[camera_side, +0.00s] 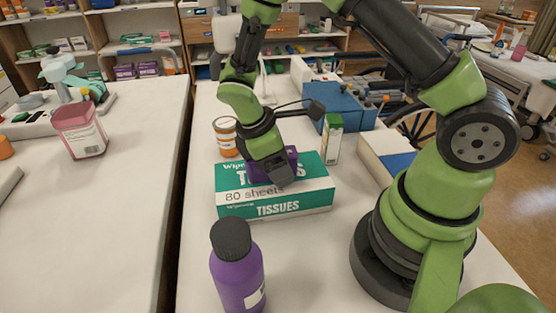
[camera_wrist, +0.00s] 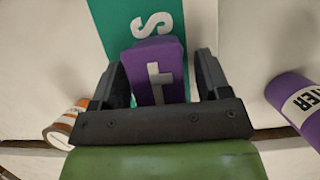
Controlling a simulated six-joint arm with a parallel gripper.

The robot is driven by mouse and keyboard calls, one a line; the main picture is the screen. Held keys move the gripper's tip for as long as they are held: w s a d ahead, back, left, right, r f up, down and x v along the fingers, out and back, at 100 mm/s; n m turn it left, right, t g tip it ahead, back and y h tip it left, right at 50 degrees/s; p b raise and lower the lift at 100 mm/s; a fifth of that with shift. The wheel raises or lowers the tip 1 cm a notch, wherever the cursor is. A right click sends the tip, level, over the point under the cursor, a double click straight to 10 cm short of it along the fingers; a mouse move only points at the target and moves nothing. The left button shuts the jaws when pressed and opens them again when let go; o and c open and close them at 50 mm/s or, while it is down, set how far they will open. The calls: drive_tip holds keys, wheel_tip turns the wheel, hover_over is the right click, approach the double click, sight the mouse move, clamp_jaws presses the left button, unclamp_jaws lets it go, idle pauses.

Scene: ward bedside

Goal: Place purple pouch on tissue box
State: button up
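The purple pouch (camera_side: 292,154) is at the top of the green-and-white tissue box (camera_side: 275,208), largely hidden by my gripper (camera_side: 280,178) in the side view. In the wrist view the pouch (camera_wrist: 160,72), with a pale T-shaped mark, lies between the two dark fingers of my gripper (camera_wrist: 162,82), over the green top of the tissue box (camera_wrist: 108,20). The fingers stand close to both sides of the pouch. I cannot tell whether they press on it, or whether its underside rests on the box.
A purple bottle with a black cap (camera_side: 237,268) stands in front of the box. An orange-and-white jar (camera_side: 226,137) and a green-and-white carton (camera_side: 332,138) stand behind it. A blue bin (camera_side: 348,108) is farther back. A pink container (camera_side: 80,131) stands on the left table.

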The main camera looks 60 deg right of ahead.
drive_tip(key=v, duration=1.2)
drive_tip(key=s+r+m+t+y, duration=0.5)
drive_tip(key=s+r+m+t, duration=0.5)
drive_tip(key=s, duration=0.5)
wheel_tip(320, 180, up, 3)
drive_tip(key=m, duration=0.3)
drive_tip(key=shift+a, duration=0.15)
